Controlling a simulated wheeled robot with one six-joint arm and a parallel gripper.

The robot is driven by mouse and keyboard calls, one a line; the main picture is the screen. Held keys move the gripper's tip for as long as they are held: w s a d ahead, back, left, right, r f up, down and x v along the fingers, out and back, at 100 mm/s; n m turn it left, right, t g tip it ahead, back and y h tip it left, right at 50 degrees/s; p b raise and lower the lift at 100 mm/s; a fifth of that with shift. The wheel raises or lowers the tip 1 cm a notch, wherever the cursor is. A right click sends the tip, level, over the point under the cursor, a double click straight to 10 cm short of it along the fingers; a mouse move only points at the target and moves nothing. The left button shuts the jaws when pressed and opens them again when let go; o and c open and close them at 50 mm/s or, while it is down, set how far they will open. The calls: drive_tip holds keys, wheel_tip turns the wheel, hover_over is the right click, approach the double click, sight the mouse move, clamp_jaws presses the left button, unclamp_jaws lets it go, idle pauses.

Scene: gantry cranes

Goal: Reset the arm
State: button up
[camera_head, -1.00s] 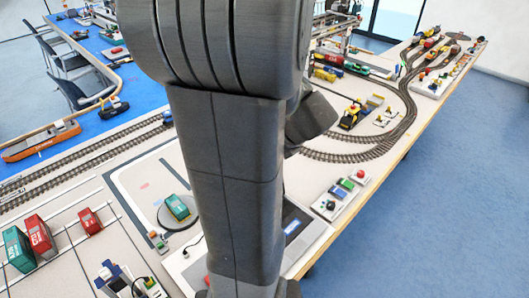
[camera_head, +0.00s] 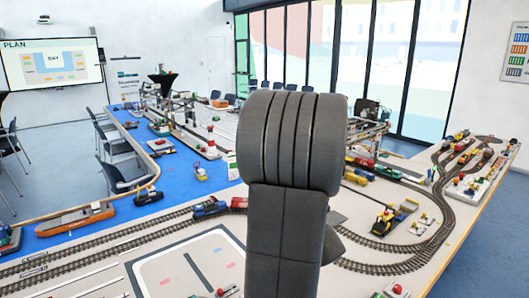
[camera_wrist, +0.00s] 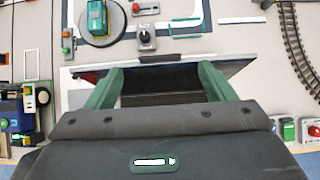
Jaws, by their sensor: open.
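My arm (camera_head: 287,170) stands upright in the middle of the head view and hides part of the table behind it. My gripper (camera_wrist: 165,78) shows in the wrist view with its two green fingers spread apart. It is open, with nothing between the fingers. Beneath it is a dark laptop-like panel (camera_wrist: 238,66) on the table. The gripper itself is not visible in the head view.
A model railway table (camera_head: 110,288) spreads around my arm, with tracks (camera_head: 90,247), an orange boat (camera_head: 75,219) and small vehicles. In the wrist view, a green block (camera_wrist: 97,17) sits on a round plate and a blue machine (camera_wrist: 12,112) stands left.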

drive_tip(key=shift+x, duration=2.55)
